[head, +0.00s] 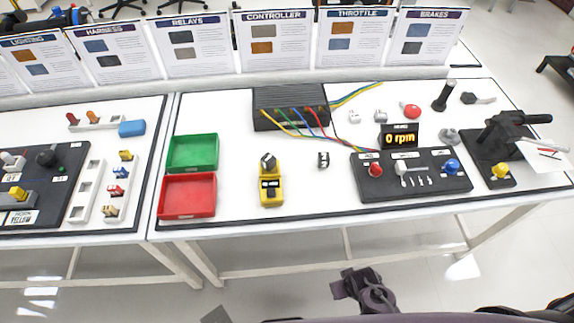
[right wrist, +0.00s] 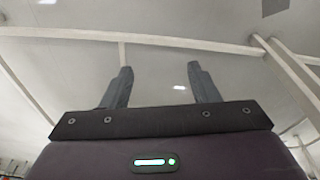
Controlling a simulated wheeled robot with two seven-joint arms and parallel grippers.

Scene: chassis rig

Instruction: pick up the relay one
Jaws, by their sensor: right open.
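Two small dark-and-white blocks that look like relays are on the white table. One relay (head: 268,160) sits at the top end of a yellow tester (head: 271,188). The other relay (head: 323,159) stands on the bare table to its right. Their markings are too small to read, so I cannot tell which is relay one. My right gripper (head: 350,283) is below the table's front edge, apart from both. In the right wrist view its two fingers (right wrist: 162,82) are spread with nothing between them. My left gripper is not in view.
A green tray (head: 192,136) and a red tray (head: 163,203) lie left of the tester. A black controller box (head: 262,118) with coloured wires stands behind. A dark control panel (head: 405,188) is on the right. The table's front edge lies between my right gripper and the relays.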

